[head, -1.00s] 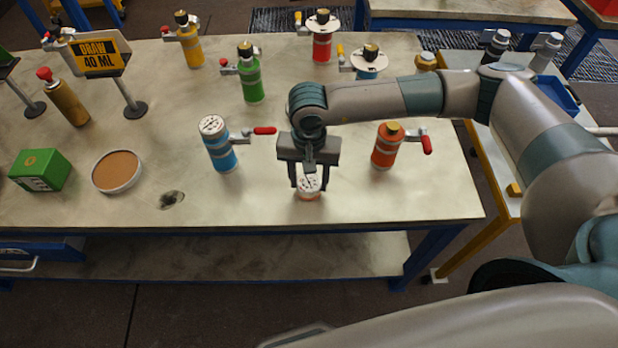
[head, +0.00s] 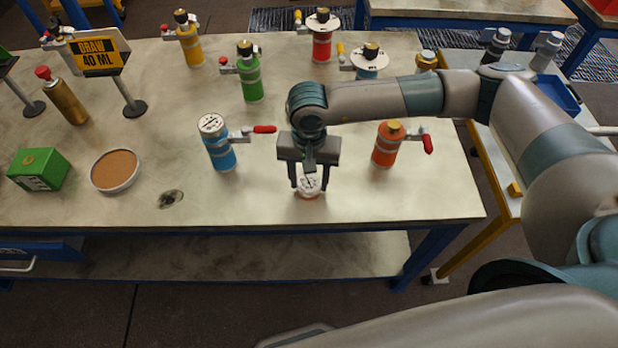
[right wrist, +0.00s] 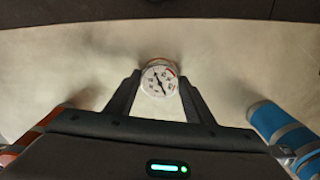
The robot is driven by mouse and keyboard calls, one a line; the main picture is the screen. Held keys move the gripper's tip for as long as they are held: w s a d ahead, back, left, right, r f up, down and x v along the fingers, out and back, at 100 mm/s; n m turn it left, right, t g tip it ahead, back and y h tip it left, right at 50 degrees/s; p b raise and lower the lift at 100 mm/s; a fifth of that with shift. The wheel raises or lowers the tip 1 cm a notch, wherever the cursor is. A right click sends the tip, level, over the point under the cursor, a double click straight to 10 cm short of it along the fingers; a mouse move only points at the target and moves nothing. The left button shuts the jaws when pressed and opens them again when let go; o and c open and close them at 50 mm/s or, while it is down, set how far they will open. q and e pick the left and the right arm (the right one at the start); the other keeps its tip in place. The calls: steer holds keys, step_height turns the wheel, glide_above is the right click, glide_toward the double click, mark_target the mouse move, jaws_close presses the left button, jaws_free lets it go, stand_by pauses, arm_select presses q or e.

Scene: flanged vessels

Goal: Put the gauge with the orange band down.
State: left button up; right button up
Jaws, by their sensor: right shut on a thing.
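The gauge (head: 309,184) has a round white dial face and shows a little orange at its lower edge in the head view. It is near the front edge of the table (head: 400,205). My right gripper (head: 308,188) is shut on the gauge from above. In the right wrist view the dial (right wrist: 158,81) faces the camera between the two fingertips (right wrist: 159,86). The gauge is at or very close to the tabletop; I cannot tell whether its base touches. My left gripper is not in view.
A blue vessel (head: 218,147) with a red-handled valve stands left of the gripper, an orange vessel (head: 386,148) right of it. A cork-coloured round dish (head: 115,170) and a green box (head: 40,170) are farther left. Bare tabletop surrounds the gauge.

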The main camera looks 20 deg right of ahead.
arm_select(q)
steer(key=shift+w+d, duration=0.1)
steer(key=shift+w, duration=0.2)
arm_select(e)
steer(key=o, duration=1.2)
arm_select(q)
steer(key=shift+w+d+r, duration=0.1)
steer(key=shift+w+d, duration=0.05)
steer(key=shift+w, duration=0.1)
arm_select(e)
steer(key=shift+o, duration=0.2)
